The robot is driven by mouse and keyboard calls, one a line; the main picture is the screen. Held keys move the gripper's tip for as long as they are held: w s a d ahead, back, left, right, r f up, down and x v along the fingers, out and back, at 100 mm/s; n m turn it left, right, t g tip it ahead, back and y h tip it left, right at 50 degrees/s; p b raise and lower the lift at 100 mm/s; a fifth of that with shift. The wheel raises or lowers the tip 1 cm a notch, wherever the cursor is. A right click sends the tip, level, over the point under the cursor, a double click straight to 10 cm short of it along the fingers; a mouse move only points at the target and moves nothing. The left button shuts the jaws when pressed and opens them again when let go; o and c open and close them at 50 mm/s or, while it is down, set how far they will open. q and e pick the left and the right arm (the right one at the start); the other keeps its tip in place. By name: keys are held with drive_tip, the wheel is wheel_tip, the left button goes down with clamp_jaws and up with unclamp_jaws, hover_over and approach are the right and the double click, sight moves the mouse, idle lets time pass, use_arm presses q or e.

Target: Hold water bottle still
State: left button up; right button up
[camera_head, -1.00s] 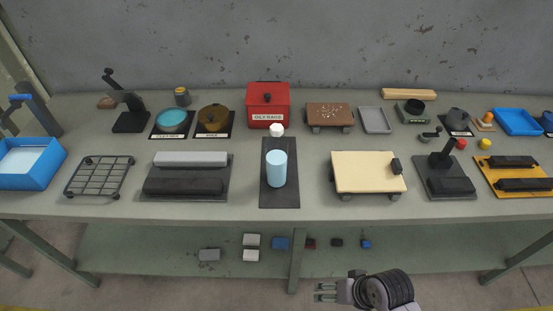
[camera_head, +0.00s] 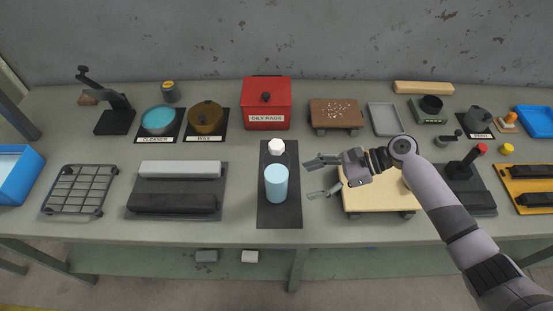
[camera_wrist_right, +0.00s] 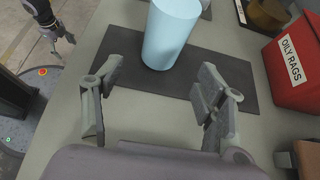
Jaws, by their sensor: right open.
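The water bottle (camera_head: 276,184) stands upright on a dark mat (camera_head: 279,215) in the middle of the bench. Its body is light blue and its cap (camera_head: 275,146) is white. My right gripper (camera_head: 311,179) is open and empty just right of the bottle, fingers pointing at it with a small gap. In the right wrist view the bottle's blue body (camera_wrist_right: 170,35) is ahead of the open fingers (camera_wrist_right: 158,80), and its top is cut off. What looks like my left gripper (camera_wrist_right: 62,40) is small at the upper left there, away from the bench; its jaws are unclear.
A red oily-rags bin (camera_head: 266,105) stands behind the bottle. Left of the mat is a tray with grey and black bars (camera_head: 178,188). A cream board (camera_head: 380,198) is under my right arm. Bare bench lies on both sides of the mat.

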sight(284, 186)
drive_tip(key=shift+w+r, duration=0.1)
drive_tip(key=shift+w, duration=0.2)
drive_tip(key=b+x, duration=0.1)
drive_tip(key=x, duration=0.1)
drive_tip(key=b+x, duration=0.1)
drive_tip(key=shift+s+a+b, duration=0.25)
drive_tip(key=shift+b, duration=0.05)
drive_tip(key=b+x, duration=0.1)
drive_tip(key=x, duration=0.1)
drive_tip(key=shift+w+a+f+b, duration=0.1)
drive_tip(key=shift+a+f+b, duration=0.15)
drive_tip(key=shift+f+b, duration=0.1)
drive_tip(key=shift+a+f+p, duration=0.25)
drive_tip(key=shift+a+p, duration=0.4)
drive_tip(key=shift+a, duration=0.3)
drive_tip(key=shift+a+f, duration=0.15)
drive_tip(key=shift+a, duration=0.1)
drive_tip(key=shift+a+f, duration=0.3)
drive_tip(key=shift+a, duration=0.15)
use_arm(q)
drive_tip(key=f, duration=0.1)
drive_tip(key=s+f, duration=0.1)
drive_tip(key=f, duration=0.1)
drive_tip(key=shift+s, duration=0.25)
drive_tip(key=shift+s, duration=0.15)
use_arm(e)
drive_tip(key=shift+c, duration=0.2)
